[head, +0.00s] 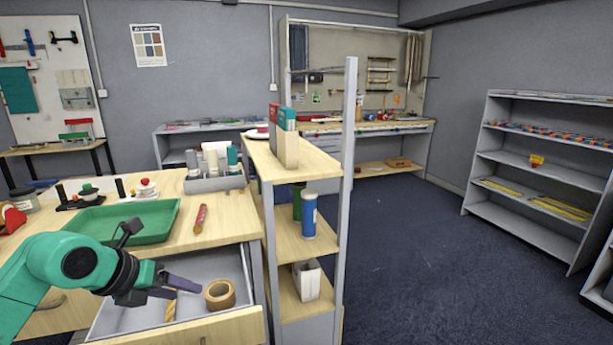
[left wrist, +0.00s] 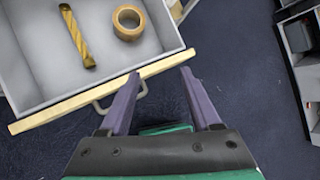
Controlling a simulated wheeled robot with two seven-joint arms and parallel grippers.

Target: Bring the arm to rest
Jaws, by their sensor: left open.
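My left arm is green with a dark wrist and comes in from the left in the head view. My left gripper (head: 178,287) has purple fingers and shows over the open drawer (head: 118,312). In the left wrist view the left gripper (left wrist: 160,85) is open, with nothing between its fingers. There its fingertips lie near the drawer's front edge and handle. A roll of brown tape (head: 220,294) and a yellow twisted piece (head: 170,305) lie in the drawer; the gripper partly hides the yellow piece in the head view. My right gripper is in neither view.
The wooden worktop holds a green tray (head: 125,220), a red stick (head: 200,219) and a grey caddy of bottles (head: 215,180). A narrow shelf unit (head: 290,160) with a blue can (head: 309,215) stands right of the drawer. Open carpet (head: 410,270) lies further right.

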